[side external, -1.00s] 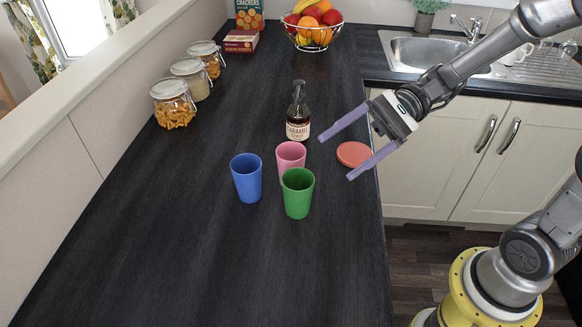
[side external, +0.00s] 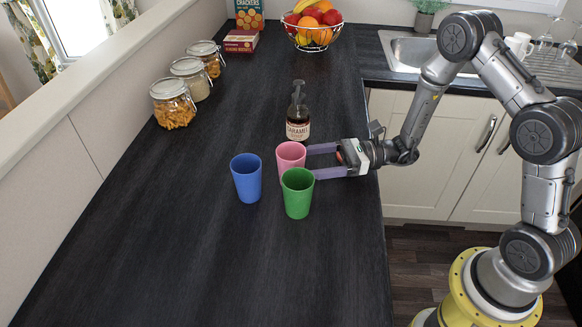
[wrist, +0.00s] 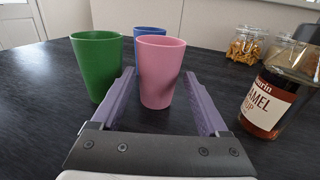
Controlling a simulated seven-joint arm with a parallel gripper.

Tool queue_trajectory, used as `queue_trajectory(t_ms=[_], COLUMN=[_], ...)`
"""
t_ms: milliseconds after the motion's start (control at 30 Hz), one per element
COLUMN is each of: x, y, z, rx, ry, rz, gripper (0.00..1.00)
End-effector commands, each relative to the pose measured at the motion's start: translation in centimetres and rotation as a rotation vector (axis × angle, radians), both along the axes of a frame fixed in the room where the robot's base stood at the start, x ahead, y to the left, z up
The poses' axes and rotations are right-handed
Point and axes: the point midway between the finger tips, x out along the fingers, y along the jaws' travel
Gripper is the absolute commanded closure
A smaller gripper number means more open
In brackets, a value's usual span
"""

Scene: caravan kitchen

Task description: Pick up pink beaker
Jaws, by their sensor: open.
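The pink beaker (side external: 290,157) stands upright on the dark worktop, partly hidden by the green beaker (side external: 298,193) in the side view. The blue beaker (side external: 246,178) stands to its left. My gripper (side external: 310,162) is low and level at the right of the pink beaker, its purple fingers open and pointing left. In the wrist view the pink beaker (wrist: 159,72) stands between the fingertips (wrist: 155,80), upright and not gripped. The green beaker (wrist: 97,65) is just outside the left finger, and the blue beaker (wrist: 148,33) is behind the pink one.
A caramel syrup bottle (side external: 298,116) stands behind the pink beaker; in the wrist view the bottle (wrist: 272,100) is right of my right finger. Glass jars (side external: 173,103) line the left wall. A fruit basket (side external: 312,30) is at the back. The front worktop is clear.

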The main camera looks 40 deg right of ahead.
Motion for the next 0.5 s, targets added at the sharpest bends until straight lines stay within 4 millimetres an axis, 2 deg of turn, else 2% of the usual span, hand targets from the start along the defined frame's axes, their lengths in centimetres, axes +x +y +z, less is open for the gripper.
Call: queue_trajectory(t_ms=[100, 267, 500], x=[0.6, 1.0, 2.3], y=[1.2, 2.0, 5.0], z=[0.0, 0.1, 0.4], rx=[-0.001, -0.001, 0.000], ry=[0.000, 0.000, -0.001], rz=[0.002, 0.001, 0.004], gripper=[0.22, 0.22, 0.22])
